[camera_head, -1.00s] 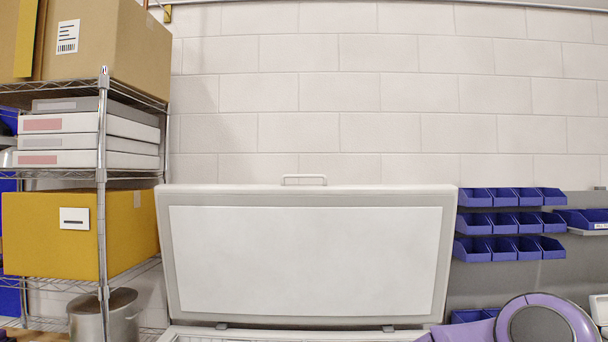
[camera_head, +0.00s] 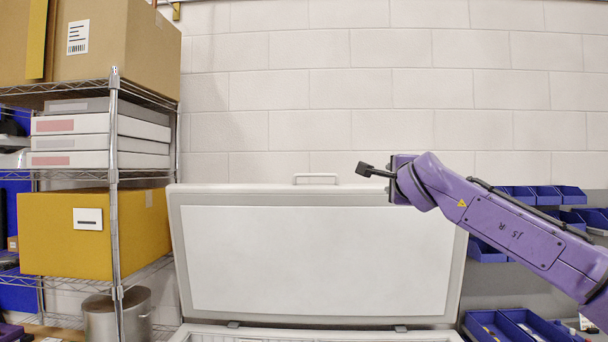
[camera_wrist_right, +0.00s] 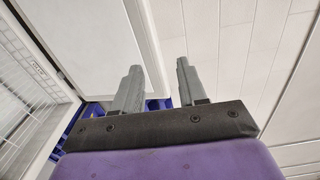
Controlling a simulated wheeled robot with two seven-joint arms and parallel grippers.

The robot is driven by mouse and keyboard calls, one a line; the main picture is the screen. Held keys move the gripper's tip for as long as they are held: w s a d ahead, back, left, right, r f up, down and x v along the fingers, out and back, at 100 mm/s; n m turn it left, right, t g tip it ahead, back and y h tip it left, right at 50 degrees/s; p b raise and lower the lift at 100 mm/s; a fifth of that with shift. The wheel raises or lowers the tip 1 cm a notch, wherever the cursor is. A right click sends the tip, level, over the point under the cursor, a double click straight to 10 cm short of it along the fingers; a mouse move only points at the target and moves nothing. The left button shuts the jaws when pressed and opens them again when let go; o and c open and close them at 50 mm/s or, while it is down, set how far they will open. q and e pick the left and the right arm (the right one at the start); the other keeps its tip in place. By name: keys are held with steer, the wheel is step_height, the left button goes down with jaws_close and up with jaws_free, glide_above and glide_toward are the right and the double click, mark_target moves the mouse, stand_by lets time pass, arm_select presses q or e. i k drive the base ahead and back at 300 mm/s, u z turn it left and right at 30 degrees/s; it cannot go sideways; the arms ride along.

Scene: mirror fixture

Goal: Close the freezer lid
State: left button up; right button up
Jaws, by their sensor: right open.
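The white freezer lid (camera_head: 320,262) stands raised, nearly upright, against the wall side, with a small handle (camera_head: 315,178) on its top edge. The white rim of the freezer body (camera_head: 300,335) shows at the bottom of the head view. My right gripper (camera_head: 368,170) is near the lid's top edge, right of the handle and apart from it. In the right wrist view its two grey fingers (camera_wrist_right: 158,68) are spread with nothing between them. The lid panel (camera_wrist_right: 95,40) shows at upper left there. My left gripper is out of view.
A wire shelf (camera_head: 115,180) with cardboard boxes (camera_head: 65,235) stands left of the freezer. Blue bins (camera_head: 490,250) hang on the right, partly behind my right arm. A wire basket (camera_wrist_right: 20,75) shows at the left of the right wrist view.

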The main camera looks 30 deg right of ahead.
mark_target(337, 253)
steer(key=z, duration=0.05)
steer(key=i, duration=1.2)
